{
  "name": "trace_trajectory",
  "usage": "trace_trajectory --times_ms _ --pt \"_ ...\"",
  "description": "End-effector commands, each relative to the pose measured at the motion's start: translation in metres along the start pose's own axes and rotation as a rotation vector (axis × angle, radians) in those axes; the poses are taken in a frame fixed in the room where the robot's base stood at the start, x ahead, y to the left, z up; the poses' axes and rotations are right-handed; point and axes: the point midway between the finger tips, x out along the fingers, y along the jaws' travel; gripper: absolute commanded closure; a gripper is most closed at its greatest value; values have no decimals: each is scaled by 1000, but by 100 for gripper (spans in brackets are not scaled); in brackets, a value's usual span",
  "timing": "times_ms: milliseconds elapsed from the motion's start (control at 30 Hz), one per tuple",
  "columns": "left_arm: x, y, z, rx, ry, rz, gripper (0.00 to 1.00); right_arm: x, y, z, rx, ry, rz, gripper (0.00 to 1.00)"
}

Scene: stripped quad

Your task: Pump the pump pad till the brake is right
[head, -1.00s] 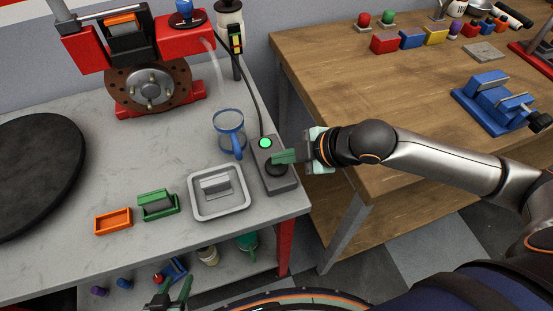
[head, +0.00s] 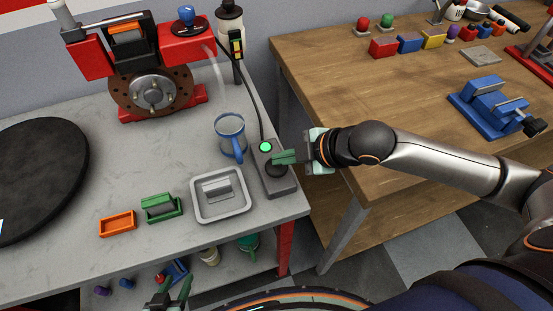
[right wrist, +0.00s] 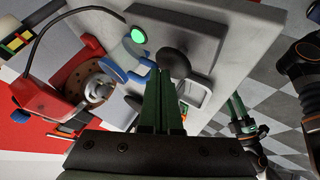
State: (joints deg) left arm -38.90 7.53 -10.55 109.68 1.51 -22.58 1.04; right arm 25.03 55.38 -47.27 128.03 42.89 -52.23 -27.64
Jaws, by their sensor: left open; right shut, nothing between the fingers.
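The pump pad (head: 279,181) is a dark grey box at the right edge of the grey table, with a lit green lamp (head: 265,147) and a round black button (head: 276,170). The button also shows in the right wrist view (right wrist: 174,63). My right gripper (head: 274,158) is shut and empty, its green fingertips at the button; whether they touch it I cannot tell. The brake (head: 152,90), a brown disc with a red caliper frame, stands at the back. A gauge with coloured bands (head: 237,44) stands beside it. My left gripper (head: 170,292) is open, low at the bottom edge.
A blue-rimmed cup (head: 230,132) stands left of the pad. A grey tray (head: 221,212) holding a metal block, a green holder (head: 161,208) and an orange tray (head: 117,224) line the front. A black round mat (head: 40,180) lies left. A wooden bench (head: 400,85) stands right.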

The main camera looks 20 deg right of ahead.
Motion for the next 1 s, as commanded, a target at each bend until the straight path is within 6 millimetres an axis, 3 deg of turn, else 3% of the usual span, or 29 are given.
trace_trajectory --times_ms 567,1000 --pt "-9 1 -10 0 0 0 50 -8 6 -7 -1 2 2 100" --pt "-38 3 -42 0 0 0 50 -35 25 -26 -1 2 1 100"
